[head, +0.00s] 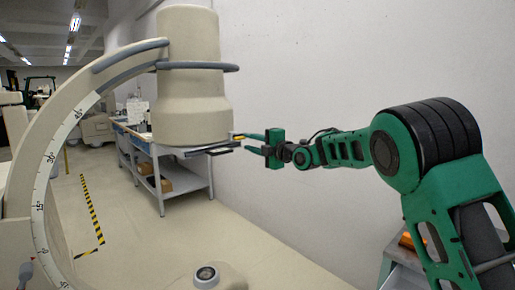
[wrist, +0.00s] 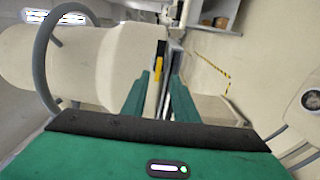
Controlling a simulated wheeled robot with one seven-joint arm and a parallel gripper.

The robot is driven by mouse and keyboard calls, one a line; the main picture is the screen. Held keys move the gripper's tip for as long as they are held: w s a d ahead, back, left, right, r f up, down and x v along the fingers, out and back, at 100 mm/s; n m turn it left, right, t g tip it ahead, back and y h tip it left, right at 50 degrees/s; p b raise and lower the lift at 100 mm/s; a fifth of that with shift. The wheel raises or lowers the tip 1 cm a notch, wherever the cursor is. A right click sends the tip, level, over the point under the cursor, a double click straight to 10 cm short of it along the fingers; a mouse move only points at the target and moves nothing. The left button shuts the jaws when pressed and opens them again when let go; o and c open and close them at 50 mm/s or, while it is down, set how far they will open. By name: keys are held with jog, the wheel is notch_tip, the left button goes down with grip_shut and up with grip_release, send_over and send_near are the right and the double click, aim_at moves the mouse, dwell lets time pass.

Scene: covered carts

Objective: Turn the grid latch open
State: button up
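The large beige cylindrical head (head: 188,80) of a C-shaped machine has a thin dark and grey plate (head: 208,151) under it. A small yellow-orange piece, seemingly the grid latch (head: 238,138), sits at the right end of that plate. In the wrist view the latch (wrist: 157,76) is an upright yellow strip beside the plate's edge. My gripper (head: 242,142) is at the latch, coming from the right. Its two green fingers (wrist: 160,76) are apart, and the latch shows between their tips, closer to the left finger. I cannot tell whether either finger touches it.
The curved beige arm (head: 48,150) of the machine, with a degree scale, stands at the left. A grey cart (head: 180,187) with boxes on its lower shelf is behind, along the wall. Yellow-black tape (head: 92,208) marks the floor. The floor at the front middle is largely clear.

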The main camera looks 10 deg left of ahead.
jog(key=shift+v, duration=1.85)
